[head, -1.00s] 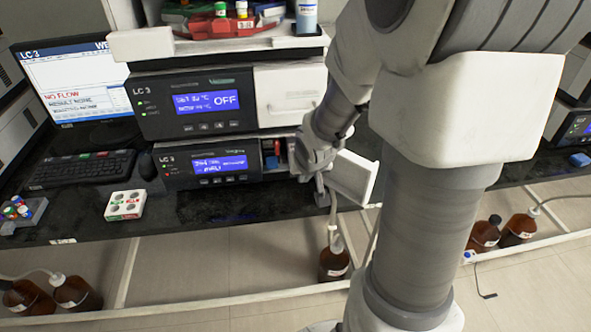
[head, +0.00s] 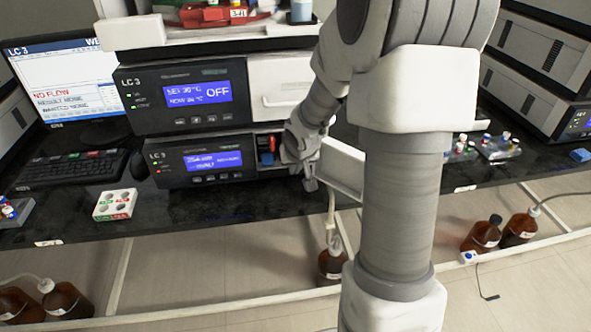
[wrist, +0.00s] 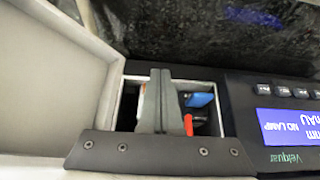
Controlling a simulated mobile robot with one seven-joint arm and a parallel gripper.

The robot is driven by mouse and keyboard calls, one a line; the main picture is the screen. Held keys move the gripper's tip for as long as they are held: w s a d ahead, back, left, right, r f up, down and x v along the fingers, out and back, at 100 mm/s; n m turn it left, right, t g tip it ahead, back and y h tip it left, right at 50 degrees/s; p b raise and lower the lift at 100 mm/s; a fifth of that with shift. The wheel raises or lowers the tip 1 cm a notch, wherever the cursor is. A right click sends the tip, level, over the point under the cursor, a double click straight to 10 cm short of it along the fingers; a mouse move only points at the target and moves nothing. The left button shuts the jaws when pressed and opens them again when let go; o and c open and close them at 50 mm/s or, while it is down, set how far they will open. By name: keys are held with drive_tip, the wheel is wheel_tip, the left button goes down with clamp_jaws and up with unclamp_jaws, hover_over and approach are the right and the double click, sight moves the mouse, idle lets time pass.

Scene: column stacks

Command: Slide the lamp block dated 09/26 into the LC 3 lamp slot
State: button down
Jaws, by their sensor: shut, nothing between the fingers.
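The lower LC 3 unit (head: 200,160) has its front door (head: 342,168) swung open at the right, with an open bay behind it. In the wrist view the bay holds a blue piece (wrist: 199,99) and a red piece (wrist: 188,125). A pale strip shows left of the fingers. My gripper (wrist: 160,71) is shut and empty, its fingers in front of the bay and hiding its middle. In the head view my gripper (head: 310,183) is at the bay, beside the door. The unit's display (wrist: 290,127) reads NO LAMP. I can read no 09/26 date on any block.
A second LC 3 unit (head: 185,95) sits on top, its display reading OFF. A small white box (head: 115,204) lies on the black bench at the left, near a keyboard (head: 70,170). Brown bottles (head: 331,266) stand below the bench edge. Vial racks (head: 497,148) stand at right.

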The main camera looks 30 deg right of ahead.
drive_tip(key=shift+w, duration=0.1)
drive_tip(key=shift+w+d, duration=0.3)
drive_tip(key=shift+w, duration=0.55)
drive_tip(key=shift+s+a, duration=0.1)
drive_tip(key=shift+s, duration=0.05)
